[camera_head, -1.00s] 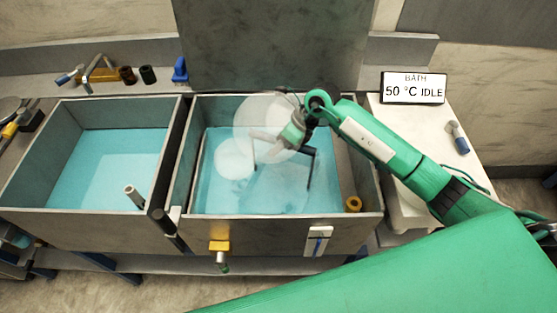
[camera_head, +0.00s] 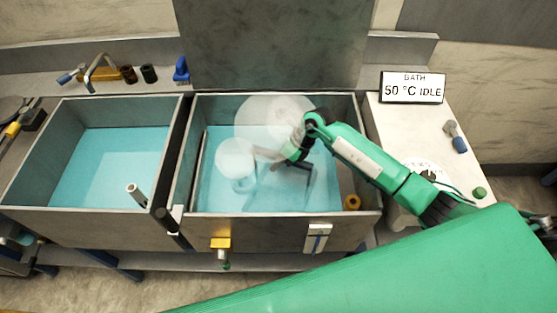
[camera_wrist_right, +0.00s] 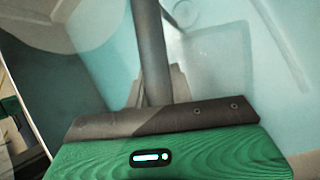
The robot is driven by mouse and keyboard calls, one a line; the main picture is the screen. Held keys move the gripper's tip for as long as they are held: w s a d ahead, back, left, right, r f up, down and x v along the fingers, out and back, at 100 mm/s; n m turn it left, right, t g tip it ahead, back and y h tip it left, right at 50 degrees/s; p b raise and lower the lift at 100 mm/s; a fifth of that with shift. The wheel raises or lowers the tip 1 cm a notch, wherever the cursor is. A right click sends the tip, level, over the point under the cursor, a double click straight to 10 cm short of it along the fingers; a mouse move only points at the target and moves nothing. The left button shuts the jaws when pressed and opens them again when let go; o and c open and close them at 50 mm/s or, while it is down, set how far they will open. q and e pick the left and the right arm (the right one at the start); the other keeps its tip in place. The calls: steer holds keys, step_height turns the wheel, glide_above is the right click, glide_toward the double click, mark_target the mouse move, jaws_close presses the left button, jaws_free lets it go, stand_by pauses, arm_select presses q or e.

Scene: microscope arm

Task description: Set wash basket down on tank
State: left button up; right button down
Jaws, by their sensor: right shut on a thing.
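My right gripper (camera_head: 290,155) is over the blue water of the right-hand tank (camera_head: 270,230), inside its walls as seen from above. It is shut on a thin dark frame (camera_head: 306,180), which looks like the wash basket's handle. In the right wrist view, a grey bar (camera_wrist_right: 150,50) stands up in front of the gripper. Pale translucent round patches (camera_head: 235,160) blur the basket's body, so I cannot tell its outline or whether it touches the tank. My left gripper is not in view.
A second tank (camera_head: 60,225) with blue water stands at left, a grey divider between them. A tall grey panel (camera_head: 275,45) stands behind. A sign (camera_head: 412,87) reads "BATH 50 °C IDLE". A yellow-handled valve (camera_head: 220,243) sticks out in front. Small tools lie on the back shelf.

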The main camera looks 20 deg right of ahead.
steer(key=c, duration=1.2)
jaws_free()
steer(key=shift+r, duration=0.15)
steer(key=shift+d+r, duration=0.2)
steer(key=shift+d, duration=0.1)
steer(key=b+v, duration=0.2)
steer(key=v, duration=0.9)
steer(key=shift+s, duration=0.1)
